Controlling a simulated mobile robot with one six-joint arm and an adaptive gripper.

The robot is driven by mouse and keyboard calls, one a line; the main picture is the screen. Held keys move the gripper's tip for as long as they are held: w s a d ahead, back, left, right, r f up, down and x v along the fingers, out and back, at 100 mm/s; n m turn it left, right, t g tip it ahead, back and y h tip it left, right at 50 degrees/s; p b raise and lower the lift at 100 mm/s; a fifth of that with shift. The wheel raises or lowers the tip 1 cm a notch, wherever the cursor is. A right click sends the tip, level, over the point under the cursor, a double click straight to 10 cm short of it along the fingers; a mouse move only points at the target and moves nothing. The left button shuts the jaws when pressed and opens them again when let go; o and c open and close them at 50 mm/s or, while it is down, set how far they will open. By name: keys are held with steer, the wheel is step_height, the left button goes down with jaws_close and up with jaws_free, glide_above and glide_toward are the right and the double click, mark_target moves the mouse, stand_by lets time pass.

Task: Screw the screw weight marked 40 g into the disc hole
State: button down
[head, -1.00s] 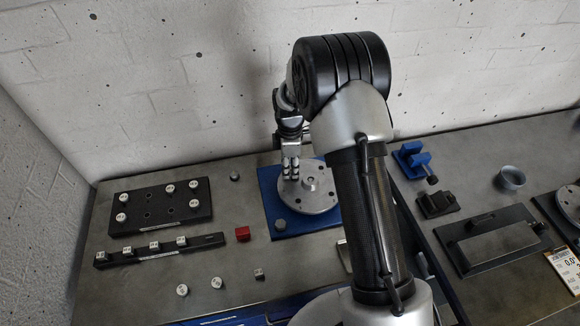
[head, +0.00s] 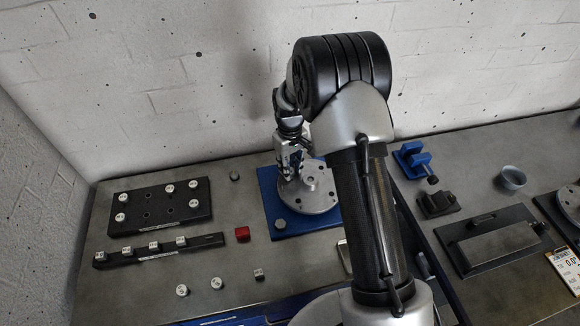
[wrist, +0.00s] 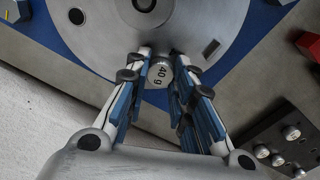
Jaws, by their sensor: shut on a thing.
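The screw weight marked 40 g (wrist: 160,76) is a small silver cylinder between my fingertips, its label turned sideways in the wrist view. My gripper (wrist: 161,58) is shut on it, at the edge of the grey disc (wrist: 110,40). The disc also shows in the head view (head: 322,201), lying flat on a blue plate (head: 271,187). My gripper (head: 290,172) is over the disc's left part there. The weight's lower end and the hole under it are hidden, so I cannot tell how deep it sits.
A black tray (head: 158,207) with several silver weights and a black rack (head: 205,241) with more stand at left. A red block (head: 242,233) lies between rack and blue plate. Loose weights lie in front. Blue and black fixtures (head: 417,160) stand right of my arm.

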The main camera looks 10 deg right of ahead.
steer(key=m, duration=0.6)
steer(key=shift+f, duration=0.1)
steer(key=shift+m, duration=0.4)
steer(key=m, duration=0.9)
steer(key=shift+m, duration=0.4)
steer(key=m, duration=0.6)
steer(key=c, duration=1.8)
jaws_free()
steer(key=shift+m, duration=0.5)
steer(key=o, duration=0.5)
